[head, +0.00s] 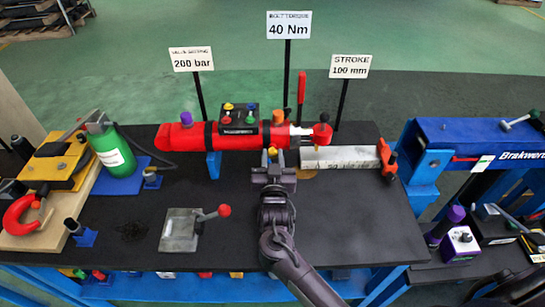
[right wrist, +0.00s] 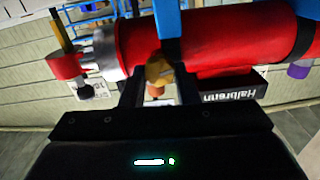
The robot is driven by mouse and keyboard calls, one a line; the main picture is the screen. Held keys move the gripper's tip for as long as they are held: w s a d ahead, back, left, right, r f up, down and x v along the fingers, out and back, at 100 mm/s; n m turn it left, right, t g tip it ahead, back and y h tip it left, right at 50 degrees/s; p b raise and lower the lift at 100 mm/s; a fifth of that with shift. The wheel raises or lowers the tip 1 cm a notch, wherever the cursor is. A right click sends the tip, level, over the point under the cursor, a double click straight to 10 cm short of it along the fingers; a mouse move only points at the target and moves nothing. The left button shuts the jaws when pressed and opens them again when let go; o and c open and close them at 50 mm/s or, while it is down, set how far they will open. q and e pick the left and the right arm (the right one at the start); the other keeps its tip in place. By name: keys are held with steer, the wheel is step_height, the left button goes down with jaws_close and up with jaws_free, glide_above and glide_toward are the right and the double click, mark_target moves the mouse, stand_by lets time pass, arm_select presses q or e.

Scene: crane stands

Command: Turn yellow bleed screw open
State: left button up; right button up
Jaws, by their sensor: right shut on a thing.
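The red hydraulic cylinder (head: 185,138) lies across the bench, and it also fills the upper part of the right wrist view (right wrist: 230,40). My right gripper (head: 273,158) is at the near side of the cylinder, close to its rod end. In the right wrist view its two fingers (right wrist: 157,84) are shut on a small yellow, brass-like bleed screw (right wrist: 158,68) with an orange tip. The fingers hide part of the screw, so its turn angle cannot be told. In the head view the gripper mostly covers it. My left gripper is not in view.
A black valve block (head: 238,129) with coloured knobs sits on the cylinder. A grey plate with a red-knobbed lever (head: 224,210) stands front left. A green bottle (head: 112,152) is further left. A pale measuring bar (head: 340,157) lies right. The front right bench top is clear.

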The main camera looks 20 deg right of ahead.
steer(key=shift+r+n+p, duration=0.15)
steer(key=shift+n+p, duration=0.35)
steer(key=shift+p, duration=0.05)
steer(key=o, duration=1)
steer(key=b+v, duration=0.1)
steer(key=v, duration=0.6)
steer(key=shift+s+a, duration=0.2)
steer(key=shift+s, duration=0.2)
